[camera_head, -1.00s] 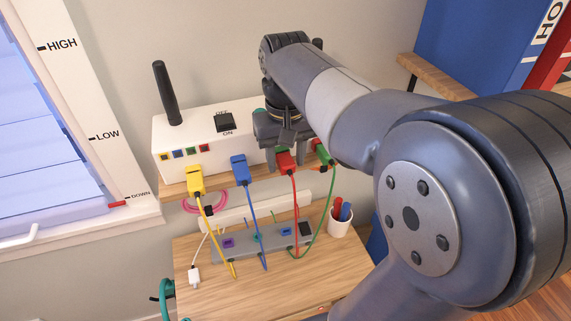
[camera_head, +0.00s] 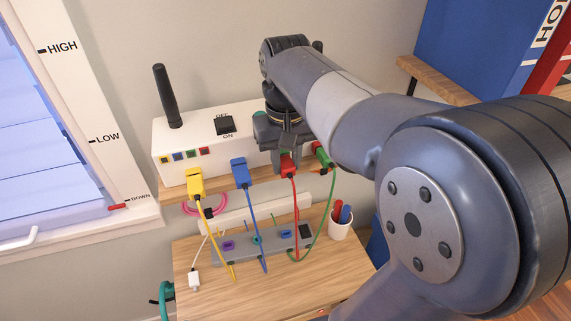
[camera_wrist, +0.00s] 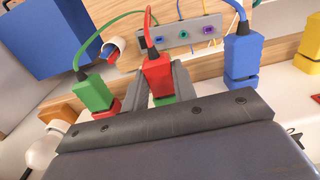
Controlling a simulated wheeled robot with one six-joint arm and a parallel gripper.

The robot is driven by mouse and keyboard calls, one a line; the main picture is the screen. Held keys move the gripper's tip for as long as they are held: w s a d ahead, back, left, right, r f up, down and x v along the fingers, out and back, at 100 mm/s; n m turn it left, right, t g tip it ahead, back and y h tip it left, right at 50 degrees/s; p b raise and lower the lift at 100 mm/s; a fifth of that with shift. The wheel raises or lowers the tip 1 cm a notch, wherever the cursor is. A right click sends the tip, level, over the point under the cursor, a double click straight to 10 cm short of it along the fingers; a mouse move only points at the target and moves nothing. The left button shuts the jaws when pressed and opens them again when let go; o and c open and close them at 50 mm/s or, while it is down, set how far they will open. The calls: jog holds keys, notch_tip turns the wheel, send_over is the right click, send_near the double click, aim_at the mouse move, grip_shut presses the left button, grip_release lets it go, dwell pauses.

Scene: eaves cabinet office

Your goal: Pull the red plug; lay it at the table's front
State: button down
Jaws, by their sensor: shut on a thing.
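The red plug (camera_head: 287,166) with its red cord is at the front of the white box (camera_head: 215,138), between the blue plug (camera_head: 240,171) and the green plug (camera_head: 323,155). My gripper (camera_head: 287,155) is shut on the red plug from above. In the wrist view the red plug (camera_wrist: 157,76) stands between the two fingers, with a green part below it. I cannot tell whether it is still seated in its socket. The table (camera_head: 205,299) is below, its front part bare wood.
A yellow plug (camera_head: 195,183) is at the left. A grey strip (camera_head: 262,243) with cords and a cup of pens (camera_head: 340,224) stand on the table. A black antenna (camera_head: 167,96) rises from the box. The table's front is free.

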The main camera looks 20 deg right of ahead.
jog(key=shift+s, duration=0.15)
jog(key=shift+s, duration=0.15)
jog(key=shift+s, duration=0.1)
jog(key=s, duration=0.3)
dwell(0.6)
